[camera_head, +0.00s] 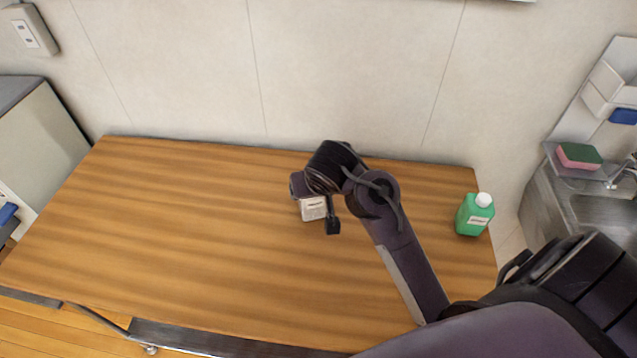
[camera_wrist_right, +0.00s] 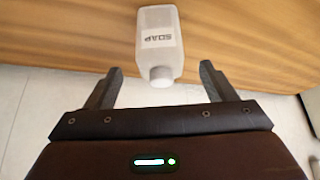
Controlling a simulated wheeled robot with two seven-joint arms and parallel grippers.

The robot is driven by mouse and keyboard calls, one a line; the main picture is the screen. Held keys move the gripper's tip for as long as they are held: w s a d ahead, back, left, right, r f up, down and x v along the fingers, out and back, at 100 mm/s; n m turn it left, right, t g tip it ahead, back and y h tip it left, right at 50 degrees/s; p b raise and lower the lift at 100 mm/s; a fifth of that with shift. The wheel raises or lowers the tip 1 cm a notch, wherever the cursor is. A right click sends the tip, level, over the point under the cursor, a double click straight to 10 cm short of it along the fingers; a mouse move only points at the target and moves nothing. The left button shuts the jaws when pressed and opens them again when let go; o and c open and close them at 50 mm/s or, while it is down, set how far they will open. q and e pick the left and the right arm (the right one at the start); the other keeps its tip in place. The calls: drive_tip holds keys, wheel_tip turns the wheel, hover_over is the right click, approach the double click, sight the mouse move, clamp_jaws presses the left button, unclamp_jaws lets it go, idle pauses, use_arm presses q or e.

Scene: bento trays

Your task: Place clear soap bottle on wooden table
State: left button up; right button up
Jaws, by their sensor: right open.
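A clear, whitish soap bottle (camera_wrist_right: 160,38) with a "SOAP" label shows in the right wrist view, its cap toward my right gripper (camera_wrist_right: 158,82). The two fingers are apart on either side of the bottle's cap end, with gaps between them and the bottle. In the head view the bottle (camera_head: 314,209) shows in part at the middle of the wooden table (camera_head: 170,240), beneath my right wrist. My left gripper is not in view.
A green soap bottle (camera_head: 474,215) with a white cap stands near the table's right edge. A sink (camera_head: 600,205) and a pink and green sponge (camera_head: 579,156) are at the right. A wall runs behind the table. The table's left half is clear.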

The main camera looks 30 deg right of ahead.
drive_tip(key=shift+v, duration=2.25)
drive_tip(key=shift+w, duration=0.1)
